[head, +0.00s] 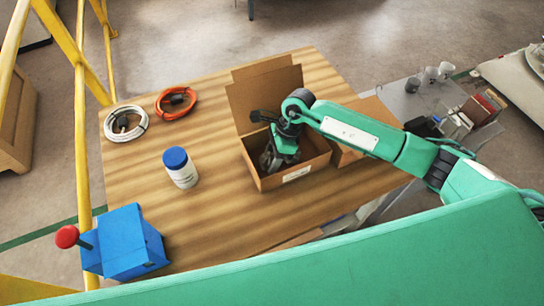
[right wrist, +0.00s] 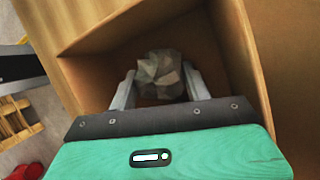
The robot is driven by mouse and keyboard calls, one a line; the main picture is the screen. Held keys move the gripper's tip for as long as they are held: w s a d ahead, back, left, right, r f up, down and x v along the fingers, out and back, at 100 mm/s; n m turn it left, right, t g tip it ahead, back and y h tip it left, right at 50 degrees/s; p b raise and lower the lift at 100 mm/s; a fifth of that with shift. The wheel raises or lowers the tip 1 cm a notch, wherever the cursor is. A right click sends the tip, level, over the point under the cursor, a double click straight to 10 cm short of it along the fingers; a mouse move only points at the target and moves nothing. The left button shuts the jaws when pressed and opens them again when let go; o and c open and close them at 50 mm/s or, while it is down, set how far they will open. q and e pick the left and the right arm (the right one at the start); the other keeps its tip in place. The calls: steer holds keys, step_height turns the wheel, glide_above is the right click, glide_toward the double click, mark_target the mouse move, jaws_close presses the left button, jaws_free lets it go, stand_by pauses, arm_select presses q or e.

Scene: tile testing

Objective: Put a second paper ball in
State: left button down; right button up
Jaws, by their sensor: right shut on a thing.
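An open cardboard box (head: 321,165) stands on the wooden table with its lid raised at the back. My right gripper (head: 268,160) reaches down into the box in the head view. In the right wrist view my right gripper (right wrist: 159,88) is shut on a crumpled grey paper ball (right wrist: 160,72), inside the box walls. The box's inner wall also shows in the right wrist view (right wrist: 232,45). The arm hides much of the box inside in the head view, and I cannot tell whether another ball lies there. My left gripper is not in view.
The table (head: 225,225) also holds a white jar with a blue lid (head: 181,168), an orange cable coil (head: 176,101), a white cable coil (head: 124,124) and a blue box with a red knob (head: 125,245). A second cardboard box (head: 372,112) stands right of the open one.

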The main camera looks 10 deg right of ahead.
steer(key=o, duration=1)
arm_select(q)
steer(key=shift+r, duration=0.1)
arm_select(e)
steer(key=shift+r, duration=0.1)
steer(key=shift+w+d+r+p, duration=0.1)
steer(key=shift+d+r+p, duration=0.05)
steer(key=shift+r+p, duration=0.15)
steer(key=shift+p+v, duration=0.45)
steer(key=shift+v, duration=0.7)
steer(key=p+v, duration=0.2)
steer(key=v, duration=0.7)
steer(key=shift+p, duration=0.35)
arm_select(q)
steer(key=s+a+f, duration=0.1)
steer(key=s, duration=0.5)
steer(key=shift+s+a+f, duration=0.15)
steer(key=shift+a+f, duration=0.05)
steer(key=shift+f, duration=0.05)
